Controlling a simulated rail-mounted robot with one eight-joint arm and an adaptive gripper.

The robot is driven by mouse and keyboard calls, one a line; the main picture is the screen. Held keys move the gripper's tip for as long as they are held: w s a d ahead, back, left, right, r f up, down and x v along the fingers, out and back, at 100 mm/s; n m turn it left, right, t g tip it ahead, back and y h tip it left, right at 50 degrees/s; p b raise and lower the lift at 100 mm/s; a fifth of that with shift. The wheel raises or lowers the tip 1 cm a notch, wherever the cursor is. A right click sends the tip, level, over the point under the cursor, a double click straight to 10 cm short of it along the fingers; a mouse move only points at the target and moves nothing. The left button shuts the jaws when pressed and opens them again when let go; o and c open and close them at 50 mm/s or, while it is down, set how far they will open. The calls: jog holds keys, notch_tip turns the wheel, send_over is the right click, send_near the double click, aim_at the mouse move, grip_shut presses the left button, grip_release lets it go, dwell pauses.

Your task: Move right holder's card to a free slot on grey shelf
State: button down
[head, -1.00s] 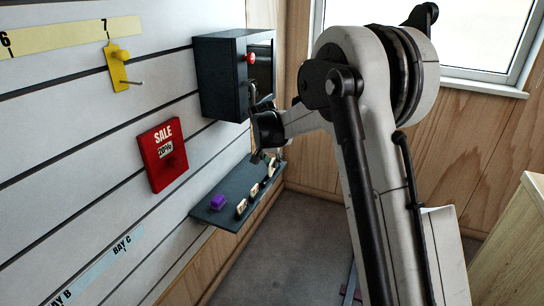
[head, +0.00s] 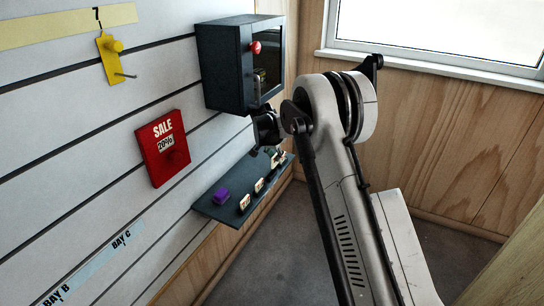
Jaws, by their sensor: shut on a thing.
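The grey shelf (head: 212,210) juts from the slatted wall below the dark cabinet. Small pale cards stand along its front, one at the near end (head: 244,203) and one beside it (head: 259,185). My gripper (head: 270,151) points down over the shelf's far end. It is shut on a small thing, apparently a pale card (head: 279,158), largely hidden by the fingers. I cannot tell whether this card touches the shelf. A red SALE sign (head: 163,149) with a "20%" tag hangs on the wall to the left. I cannot make out which thing is the right holder.
A purple block (head: 221,195) sits on the shelf's near left part. The dark cabinet (head: 224,72) with a red knob (head: 255,47) hangs just above my gripper. A yellow hook plate (head: 109,58) projects from the wall at upper left. Open floor lies below the shelf.

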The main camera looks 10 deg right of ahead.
aim_at(272, 166)
jog(key=shift+s+a+f, duration=0.1)
jog(key=shift+a+f, duration=0.05)
jog(key=shift+a, duration=0.55)
jog(key=shift+a+f+b, duration=0.1)
jog(key=shift+f+b, duration=0.2)
jog(key=shift+f, duration=0.05)
jog(key=shift+a+f+b, duration=0.3)
jog(key=shift+f, duration=0.5)
jog(key=shift+d+f+b, duration=0.2)
jog(key=shift+f+b, duration=0.15)
jog(key=shift+f, duration=0.25)
jog(key=shift+d+f+b, duration=0.2)
jog(key=shift+f+b, duration=0.15)
jog(key=shift+f, duration=0.2)
jog(key=c, duration=1.7)
grip_release()
jog(key=shift+c, duration=0.2)
jog(key=shift+r, duration=0.1)
